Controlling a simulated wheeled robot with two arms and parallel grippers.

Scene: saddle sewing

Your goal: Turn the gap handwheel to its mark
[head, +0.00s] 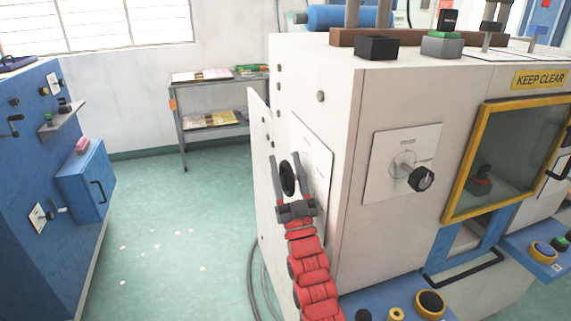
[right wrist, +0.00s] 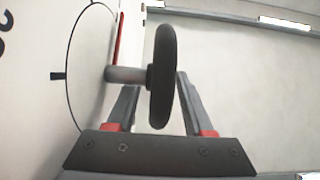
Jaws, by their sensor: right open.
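A black handwheel (head: 287,178) on a short grey shaft stands out from a white dial plate (head: 318,160) on the left side of the white machine. In the right wrist view the handwheel (right wrist: 162,75) is seen nearly edge-on. Its plate (right wrist: 92,60) shows part of a black circle, a black tick at the circle's left and a thin red line near the top. My right gripper (head: 290,157) is open, its fingers on either side of the wheel's rim; the gripper also shows in the right wrist view (right wrist: 156,85). I see no clear contact. My left gripper is not in view.
A front plate (head: 385,185) carries another black knob (head: 421,178). A yellow-framed window (head: 520,150) is at the right. A blue cabinet (head: 45,150) stands at the left and a grey shelf (head: 215,128) at the back.

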